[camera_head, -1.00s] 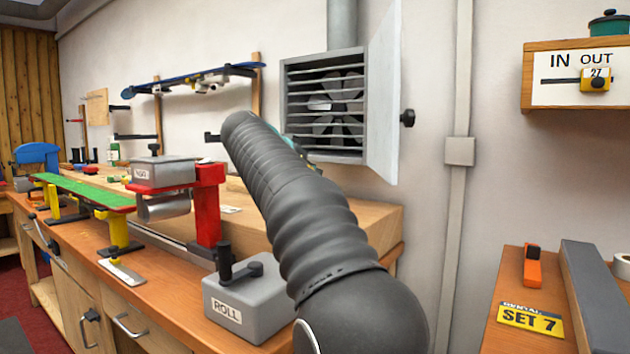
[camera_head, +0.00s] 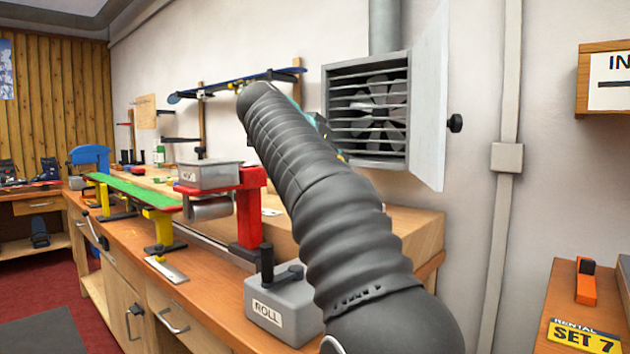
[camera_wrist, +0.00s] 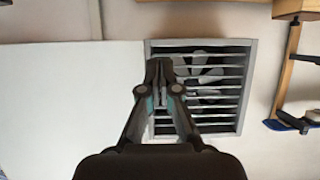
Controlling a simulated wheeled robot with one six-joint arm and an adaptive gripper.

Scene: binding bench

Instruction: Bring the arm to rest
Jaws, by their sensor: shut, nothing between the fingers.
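On the wooden bench (camera_head: 215,265) are a grey block marked ROLL (camera_head: 283,305), a red stand (camera_head: 250,205) and a green board (camera_head: 132,192). A blue ski or board (camera_head: 235,82) is on the wall rack. An orange tool (camera_head: 586,282) lies at right. Red floor (camera_head: 50,285) is clear at left.

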